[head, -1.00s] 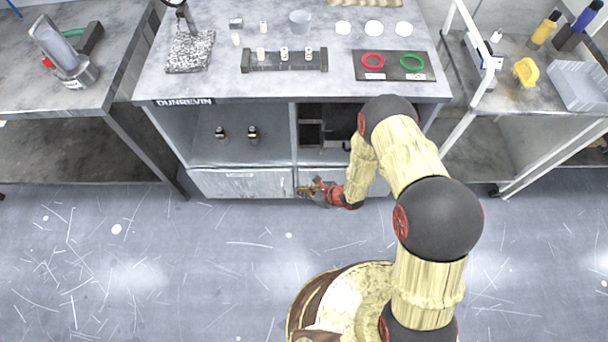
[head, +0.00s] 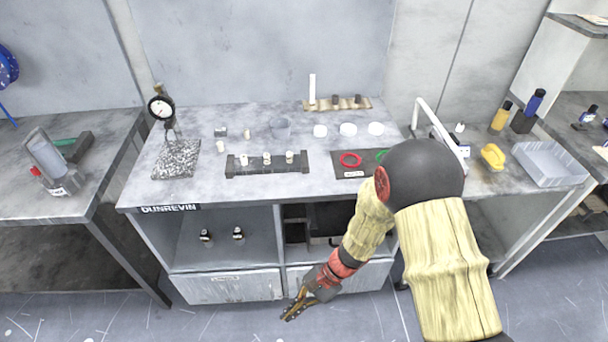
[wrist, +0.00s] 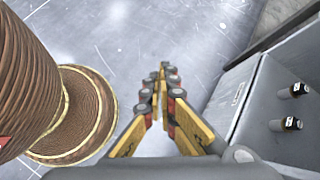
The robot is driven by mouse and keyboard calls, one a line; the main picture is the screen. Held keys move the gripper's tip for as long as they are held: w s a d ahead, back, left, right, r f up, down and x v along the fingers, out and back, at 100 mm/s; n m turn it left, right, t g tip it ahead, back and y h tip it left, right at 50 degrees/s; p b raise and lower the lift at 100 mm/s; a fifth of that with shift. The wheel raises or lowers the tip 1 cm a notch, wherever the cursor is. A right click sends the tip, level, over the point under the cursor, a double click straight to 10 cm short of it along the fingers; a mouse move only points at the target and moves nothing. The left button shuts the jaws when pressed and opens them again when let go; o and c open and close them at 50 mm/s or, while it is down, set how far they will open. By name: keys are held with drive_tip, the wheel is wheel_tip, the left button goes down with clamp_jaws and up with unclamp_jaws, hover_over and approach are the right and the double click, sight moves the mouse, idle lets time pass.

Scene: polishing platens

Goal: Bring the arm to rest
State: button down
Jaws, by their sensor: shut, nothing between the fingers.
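My gripper (head: 290,316) shows in the head view at the lower middle, in front of the bench's lower cabinets. It points down and to the left, and its fingers are closed together with nothing between them. The wrist view also shows the gripper (wrist: 160,72), its yellow fingers meeting above the scratched grey floor. My arm comes in from the lower right of the head view and bends down to the gripper. It hides part of the bench's right end.
The bench (head: 216,224) carries a granite block with a dial gauge (head: 161,108), a dark rack (head: 268,170) and a mat with red and green rings (head: 350,172). Two small bottles (wrist: 286,124) stand on its lower shelf. A side table (head: 62,213) is at left. Open floor lies in front.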

drive_tip(key=s+d+r+n+t+h, duration=0.1)
drive_tip(key=d+r+n+t+h, duration=0.1)
drive_tip(key=d+r, duration=0.5)
drive_tip(key=s+d+r+n+t+h, duration=0.2)
drive_tip(key=d+r, duration=0.6)
drive_tip(key=r, duration=1)
drive_tip(key=s+d+r+n+t+h, duration=0.1)
drive_tip(key=d+r+n+t+h, duration=0.3)
drive_tip(key=d+r, duration=0.3)
wheel_tip(320, 180, up, 5)
drive_tip(key=shift+s+d+r+n+t, duration=0.2)
drive_tip(key=shift+s+d+n+t, duration=0.15)
drive_tip(key=shift+n+t, duration=0.4)
